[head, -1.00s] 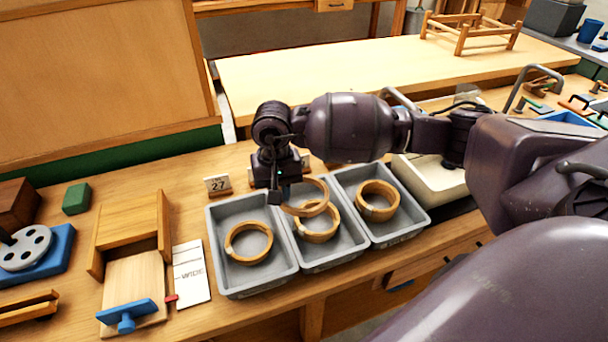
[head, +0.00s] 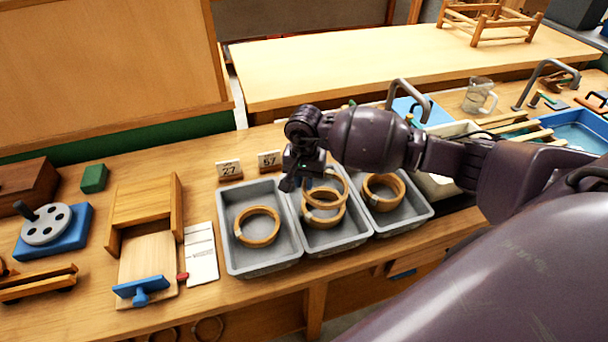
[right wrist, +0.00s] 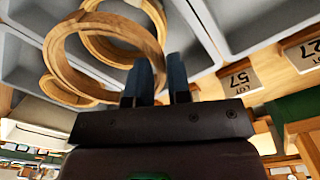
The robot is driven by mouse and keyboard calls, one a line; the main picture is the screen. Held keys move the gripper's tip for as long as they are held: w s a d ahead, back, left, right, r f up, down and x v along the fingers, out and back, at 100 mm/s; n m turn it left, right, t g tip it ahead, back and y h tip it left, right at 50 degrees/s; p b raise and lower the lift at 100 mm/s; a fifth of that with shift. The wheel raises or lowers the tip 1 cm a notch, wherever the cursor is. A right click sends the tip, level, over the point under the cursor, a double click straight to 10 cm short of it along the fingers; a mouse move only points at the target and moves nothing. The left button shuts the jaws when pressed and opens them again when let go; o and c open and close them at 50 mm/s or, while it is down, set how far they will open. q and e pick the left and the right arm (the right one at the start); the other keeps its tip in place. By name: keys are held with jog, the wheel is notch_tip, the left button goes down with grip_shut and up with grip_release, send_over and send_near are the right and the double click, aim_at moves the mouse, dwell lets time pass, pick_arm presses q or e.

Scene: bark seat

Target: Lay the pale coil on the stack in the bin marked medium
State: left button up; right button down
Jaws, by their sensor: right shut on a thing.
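My right gripper (head: 306,186) is shut on a pale wooden coil (head: 347,184) and holds it tilted over the middle grey bin (head: 352,240). Another coil (head: 325,223) lies in that bin, just below the held one; whether they touch, I cannot tell. In the right wrist view, the held coil (right wrist: 60,70) shows beside the dark fingers (right wrist: 162,72), with a second coil behind it. The left bin (head: 262,269) and the right bin (head: 423,212) each hold coils too. I can read no "medium" mark. My left gripper is out of view.
Number cards stand behind the bins: 27 (head: 229,170) and 57 (head: 269,161); the latter reads "LOT 57" in the right wrist view (right wrist: 238,80). A printed sheet (head: 201,255) and a wooden slide box (head: 145,215) lie left of the bins. A glass jug (head: 478,96) stands at the back right.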

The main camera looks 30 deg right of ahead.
jog(key=shift+f+b, duration=0.7)
jog(key=shift+f, duration=0.85)
jog(key=shift+f+b, duration=0.3)
jog(key=shift+f, duration=0.2)
jog(key=shift+f+b, duration=0.4)
jog(key=shift+b, duration=0.05)
jog(key=c, duration=0.7)
grip_release()
jog(key=shift+o, duration=0.2)
jog(key=shift+r, duration=0.15)
